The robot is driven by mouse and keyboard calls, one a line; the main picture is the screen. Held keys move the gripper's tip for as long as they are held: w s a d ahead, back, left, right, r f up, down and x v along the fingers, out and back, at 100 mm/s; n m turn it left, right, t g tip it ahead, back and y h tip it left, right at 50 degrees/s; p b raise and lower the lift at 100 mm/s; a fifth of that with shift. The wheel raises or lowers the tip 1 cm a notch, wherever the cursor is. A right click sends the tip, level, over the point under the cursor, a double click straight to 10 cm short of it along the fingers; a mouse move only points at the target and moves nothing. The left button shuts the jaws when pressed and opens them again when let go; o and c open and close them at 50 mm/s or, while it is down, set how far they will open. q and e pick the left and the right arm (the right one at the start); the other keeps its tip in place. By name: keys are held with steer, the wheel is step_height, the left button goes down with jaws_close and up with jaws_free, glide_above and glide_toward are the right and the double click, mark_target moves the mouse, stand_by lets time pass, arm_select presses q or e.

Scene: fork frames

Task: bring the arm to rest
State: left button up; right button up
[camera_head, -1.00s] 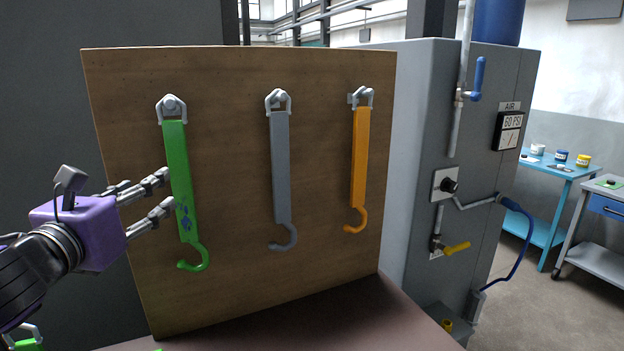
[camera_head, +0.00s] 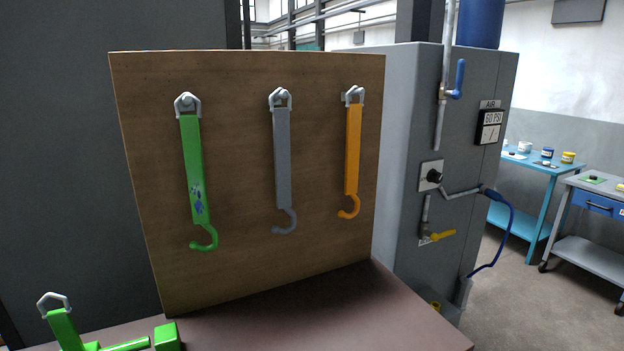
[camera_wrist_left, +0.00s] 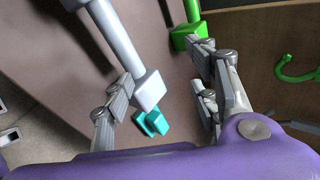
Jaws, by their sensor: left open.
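My left gripper (camera_wrist_left: 163,72) shows in the left wrist view with its purple body at the bottom. Its two grey fingers are spread apart, and nothing is seen clamped between them. It is outside the head view. A green hook strap (camera_head: 195,170) hangs by a grey hanger at the left of a brown board (camera_head: 235,265). A grey hook strap (camera_head: 282,160) hangs in the middle and an orange one (camera_head: 353,150) on the right. My right gripper is in neither view.
Green pieces (camera_head: 167,337) lie at the table's near left. In the wrist view, a pale grey bar (camera_wrist_left: 118,40) with a block end, a cyan piece (camera_wrist_left: 150,122) and a green block (camera_wrist_left: 190,32) are near the fingers. A grey cabinet (camera_head: 400,180) stands right. The table front (camera_head: 330,315) is clear.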

arm_select(q)
steer(key=s+d+f+n+g+h, duration=0.1)
steer(key=s+d+f+n+g, duration=0.35)
steer(key=s+f+n, duration=0.5)
steer(key=s+d+f+n+g+h, duration=0.1)
steer(key=s+d+f+n+g, duration=0.35)
steer(key=s, duration=0.75)
steer(key=w+d+f+t, duration=0.2)
steer(key=w+f+t, duration=0.1)
steer(key=f, duration=0.3)
steer(key=w+d+f+t, duration=0.3)
steer(key=w+f+t, duration=0.1)
steer(key=f+t, duration=0.1)
steer(key=shift+w+f+n+h, duration=0.3)
steer(key=shift+f+n+h, duration=0.1)
steer(key=shift+f, duration=0.35)
